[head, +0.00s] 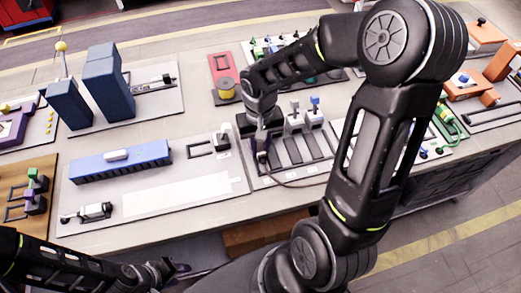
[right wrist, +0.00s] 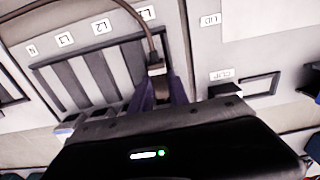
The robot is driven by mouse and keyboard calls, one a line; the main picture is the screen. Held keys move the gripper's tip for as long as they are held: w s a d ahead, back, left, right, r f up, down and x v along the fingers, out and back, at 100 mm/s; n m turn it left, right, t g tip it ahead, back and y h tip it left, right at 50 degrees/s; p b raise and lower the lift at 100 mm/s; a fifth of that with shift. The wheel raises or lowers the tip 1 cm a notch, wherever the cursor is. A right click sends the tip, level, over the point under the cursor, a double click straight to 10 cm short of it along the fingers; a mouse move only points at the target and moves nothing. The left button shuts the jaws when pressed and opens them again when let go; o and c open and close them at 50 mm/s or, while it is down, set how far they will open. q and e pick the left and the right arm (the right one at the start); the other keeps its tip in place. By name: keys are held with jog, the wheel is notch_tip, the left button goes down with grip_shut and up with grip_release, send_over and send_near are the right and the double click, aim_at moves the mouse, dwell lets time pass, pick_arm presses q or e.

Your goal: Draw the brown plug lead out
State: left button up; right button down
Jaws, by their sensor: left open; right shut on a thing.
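The brown plug lead (right wrist: 134,17) runs as a thin curved cable to a small plug (right wrist: 156,68) with a pale end. My right gripper (right wrist: 160,92) is shut on the plug between its purple fingers. In the head view the right gripper (head: 262,143) is over the left end of a slotted block, and the lead (head: 298,186) curves away from it toward the front. Whether the plug still sits in its slot is hidden by the fingers. My left gripper (head: 182,270) is open and empty in front of the table, at the lower left.
The slotted block (right wrist: 92,72) has labels such as N and L1. Grey pieces with blue tops (head: 315,112) stand behind it. A blue ribbed block (head: 120,162) lies to the left, beside a bare white strip (head: 180,193). My right arm covers much of the table's right side.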

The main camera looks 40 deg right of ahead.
jog(key=shift+s, duration=0.1)
jog(key=shift+s+a, duration=0.2)
jog(key=shift+s, duration=0.35)
jog(key=shift+s+a, duration=0.2)
jog(key=shift+s, duration=0.35)
jog(key=c, duration=1.2)
grip_release()
jog(key=shift+c, duration=0.2)
jog(key=shift+r, duration=0.15)
jog(key=shift+r+p, duration=2.45)
jog(key=shift+r, duration=0.95)
